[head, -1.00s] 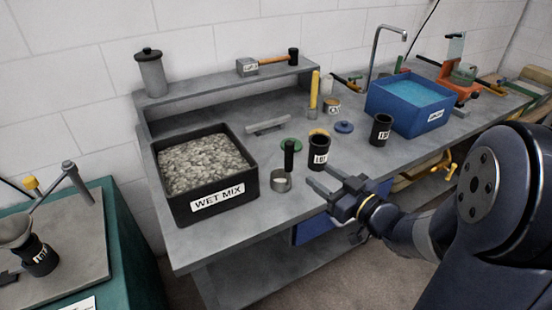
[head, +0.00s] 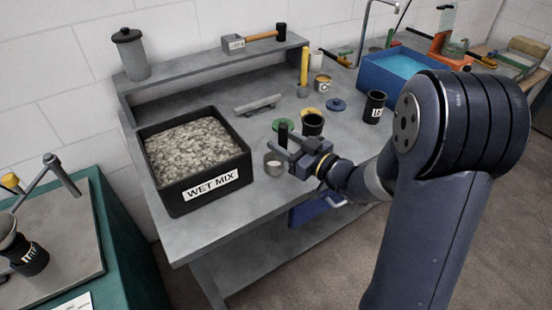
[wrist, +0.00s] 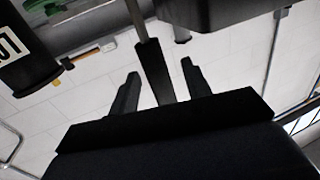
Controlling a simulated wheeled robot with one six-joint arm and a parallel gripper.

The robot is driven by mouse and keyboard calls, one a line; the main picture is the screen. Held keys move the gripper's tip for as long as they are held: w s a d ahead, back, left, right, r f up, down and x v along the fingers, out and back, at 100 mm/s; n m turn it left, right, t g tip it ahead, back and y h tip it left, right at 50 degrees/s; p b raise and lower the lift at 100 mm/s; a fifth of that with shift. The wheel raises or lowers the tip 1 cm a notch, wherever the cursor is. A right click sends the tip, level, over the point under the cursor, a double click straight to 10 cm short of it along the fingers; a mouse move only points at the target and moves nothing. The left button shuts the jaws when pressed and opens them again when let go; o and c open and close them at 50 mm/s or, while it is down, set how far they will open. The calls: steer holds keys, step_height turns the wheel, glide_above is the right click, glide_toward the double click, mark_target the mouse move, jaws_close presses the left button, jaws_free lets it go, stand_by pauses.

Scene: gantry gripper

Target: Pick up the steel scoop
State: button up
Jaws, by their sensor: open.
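The steel scoop stands on the bench with a small steel cup (head: 274,165) and an upright black handle (head: 283,129). My gripper (head: 281,146) is open at the handle, its fingers pointing left in the head view. In the wrist view, the black handle (wrist: 153,68) with its grey shaft shows between the two spread fingers of my gripper (wrist: 160,72). I see a gap on each side of the handle. The fingers hide the lower part of the handle in the head view.
A black box labelled WET MIX (head: 158,193) stands left of the scoop. A black cup (head: 313,124) stands close behind my gripper, and a second black cup (head: 375,106) is farther right. A grey bar (head: 257,105) lies behind. A blue tub (head: 374,73) is at back right.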

steer(key=x, duration=0.3)
steer(key=shift+f, duration=0.1)
steer(key=shift+d, duration=0.1)
steer(key=shift+c, duration=0.4)
jaws_close()
